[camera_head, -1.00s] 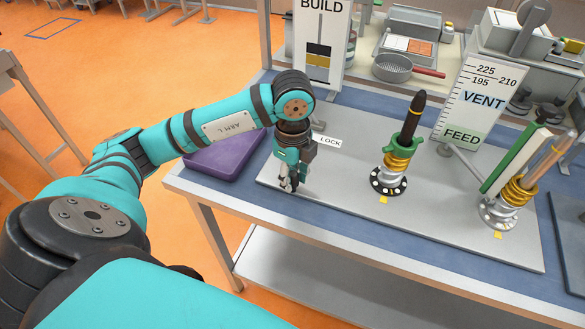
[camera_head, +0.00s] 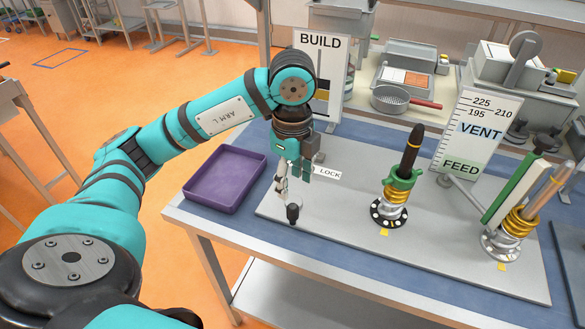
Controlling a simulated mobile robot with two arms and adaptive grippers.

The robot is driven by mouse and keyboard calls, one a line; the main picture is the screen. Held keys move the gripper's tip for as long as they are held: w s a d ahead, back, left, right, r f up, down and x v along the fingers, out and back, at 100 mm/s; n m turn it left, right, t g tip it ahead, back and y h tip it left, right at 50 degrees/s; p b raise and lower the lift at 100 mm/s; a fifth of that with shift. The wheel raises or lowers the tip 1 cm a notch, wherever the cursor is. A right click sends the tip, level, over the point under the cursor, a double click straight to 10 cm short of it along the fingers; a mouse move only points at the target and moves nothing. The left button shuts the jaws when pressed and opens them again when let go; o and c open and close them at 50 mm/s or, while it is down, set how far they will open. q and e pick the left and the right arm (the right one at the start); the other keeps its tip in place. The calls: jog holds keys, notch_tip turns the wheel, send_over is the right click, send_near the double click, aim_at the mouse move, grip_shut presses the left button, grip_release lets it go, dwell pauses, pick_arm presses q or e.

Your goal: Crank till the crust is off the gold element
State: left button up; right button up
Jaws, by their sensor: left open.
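My left gripper (camera_head: 282,187) hangs fingers down over the left end of the grey plate (camera_head: 345,225). It is open, just above a small upright black knob (camera_head: 292,212); contact cannot be told. A white LOCK label (camera_head: 328,173) is to its right. In the middle of the plate stands a post with a black rod (camera_head: 411,152), a green collar (camera_head: 404,178) and gold rings (camera_head: 394,197) on a dark round flange (camera_head: 388,212). A second post at right has gold rings (camera_head: 517,223) and a tan rod (camera_head: 550,190). I cannot make out the crust. My right gripper is out of view.
A purple tray (camera_head: 226,208) lies left of the plate. The BUILD board (camera_head: 320,42) is partly behind my arm. The VENT and FEED scale board (camera_head: 476,132) stands behind the posts. A sieve (camera_head: 390,98) sits on the back bench. The plate's front middle is clear.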

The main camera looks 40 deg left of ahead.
pick_arm(q)
jog(key=shift+r, duration=1.35)
dwell(1.1)
